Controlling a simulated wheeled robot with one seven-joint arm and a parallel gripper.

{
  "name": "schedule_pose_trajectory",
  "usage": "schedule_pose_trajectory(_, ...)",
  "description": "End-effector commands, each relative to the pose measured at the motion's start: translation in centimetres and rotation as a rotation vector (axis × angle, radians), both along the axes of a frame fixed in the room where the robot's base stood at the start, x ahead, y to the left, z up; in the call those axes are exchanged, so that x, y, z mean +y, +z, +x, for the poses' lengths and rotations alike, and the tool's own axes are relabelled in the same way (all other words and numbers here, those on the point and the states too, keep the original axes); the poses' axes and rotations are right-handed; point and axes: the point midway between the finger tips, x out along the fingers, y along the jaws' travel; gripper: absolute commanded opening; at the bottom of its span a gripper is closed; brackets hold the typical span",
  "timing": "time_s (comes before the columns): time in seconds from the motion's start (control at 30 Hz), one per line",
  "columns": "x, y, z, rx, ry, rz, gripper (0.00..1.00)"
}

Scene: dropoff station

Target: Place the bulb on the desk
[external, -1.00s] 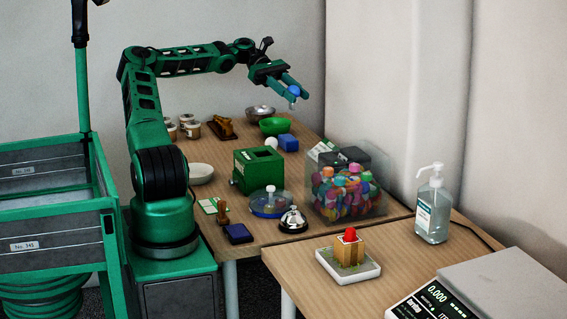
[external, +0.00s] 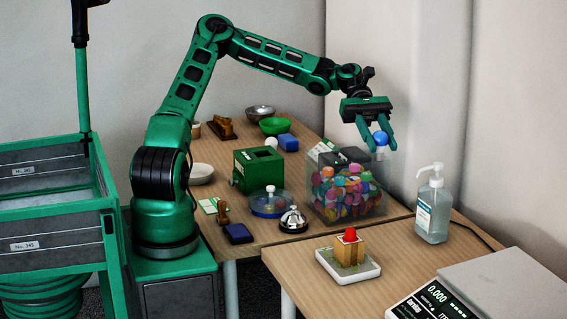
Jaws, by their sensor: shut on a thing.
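My gripper (external: 377,141) is shut on a small bulb (external: 380,138) with a blue rounded top and a paler lower end. It holds the bulb in the air, above and behind the right side of the clear bin. The bulb's lower part is small and hard to make out. The wooden desk shows as two surfaces: a rear one (external: 222,150) with many objects and a front one (external: 294,283) at the right.
A clear bin of colourful pieces (external: 345,190) stands below my gripper. A pump bottle (external: 433,210), a scale (external: 500,290) and a white tray with a wooden block (external: 345,273) stand on the front surface. A green box (external: 258,170) and a bell (external: 293,220) are on the rear one.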

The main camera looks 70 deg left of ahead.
Motion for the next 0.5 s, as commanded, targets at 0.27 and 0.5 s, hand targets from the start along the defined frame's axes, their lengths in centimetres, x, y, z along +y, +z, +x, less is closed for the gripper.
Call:
schedule_pose_trajectory(0.27,-10.1,-0.1,-4.9,0.001,-0.127,0.003,0.20)
schedule_pose_trajectory(0.5,-14.5,-0.1,-7.9,-0.001,-0.184,0.002,0.20)
